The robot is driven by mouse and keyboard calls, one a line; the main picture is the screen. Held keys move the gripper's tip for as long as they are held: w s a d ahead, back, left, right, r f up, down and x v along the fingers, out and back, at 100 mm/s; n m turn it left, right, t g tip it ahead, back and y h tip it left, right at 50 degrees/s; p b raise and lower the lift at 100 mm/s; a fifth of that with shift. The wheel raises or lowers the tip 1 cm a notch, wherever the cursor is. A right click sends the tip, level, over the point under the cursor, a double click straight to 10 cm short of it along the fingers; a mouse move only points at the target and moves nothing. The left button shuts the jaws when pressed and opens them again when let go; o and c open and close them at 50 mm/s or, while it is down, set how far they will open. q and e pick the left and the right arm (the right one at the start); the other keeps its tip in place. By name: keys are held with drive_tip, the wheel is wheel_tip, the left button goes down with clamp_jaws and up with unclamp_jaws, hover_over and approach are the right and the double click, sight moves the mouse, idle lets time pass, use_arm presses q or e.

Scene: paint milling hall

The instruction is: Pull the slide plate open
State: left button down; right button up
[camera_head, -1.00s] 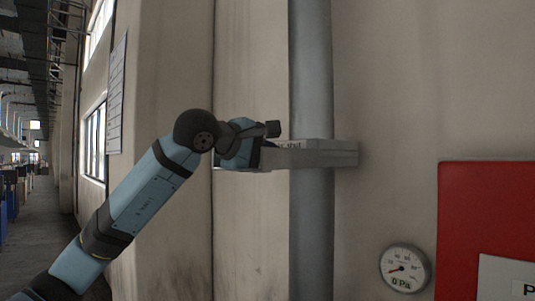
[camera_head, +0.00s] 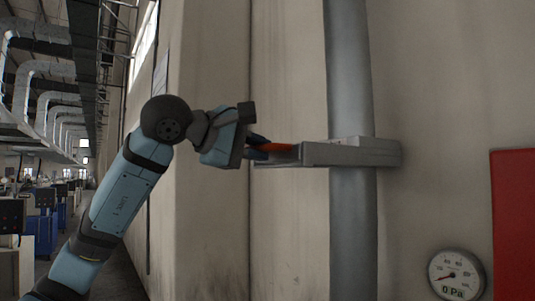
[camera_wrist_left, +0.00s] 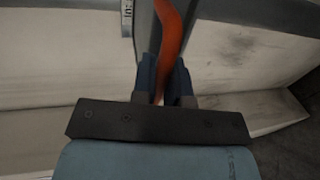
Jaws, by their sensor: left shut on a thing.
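The slide plate unit is a grey flat housing (camera_head: 360,152) set across a vertical grey pipe, with a narrow frame reaching left from it. An orange-red handle (camera_head: 283,147) lies along the left end of that frame. My left gripper (camera_head: 262,149) is at the handle's left end, left of the pipe. In the left wrist view, the orange-red handle (camera_wrist_left: 172,32) runs down between the two dark blue fingers (camera_wrist_left: 166,82), which are shut on it. How far the plate stands out of the housing cannot be told. My right gripper is in neither view.
The vertical pipe (camera_head: 350,230) runs in front of a beige wall. A round gauge (camera_head: 456,274) reading 0 Pa and a red panel (camera_head: 514,220) are at the right. A hall with ducts and blue machines lies open at the far left.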

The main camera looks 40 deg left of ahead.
use_arm(q)
drive_tip(key=c, duration=1.2)
unclamp_jaws()
drive_tip(key=shift+s, duration=0.15)
drive_tip(key=shift+o, duration=0.2)
drive_tip(key=shift+s+a, duration=0.1)
drive_tip(key=b+v, duration=0.2)
drive_tip(key=v, duration=1.2)
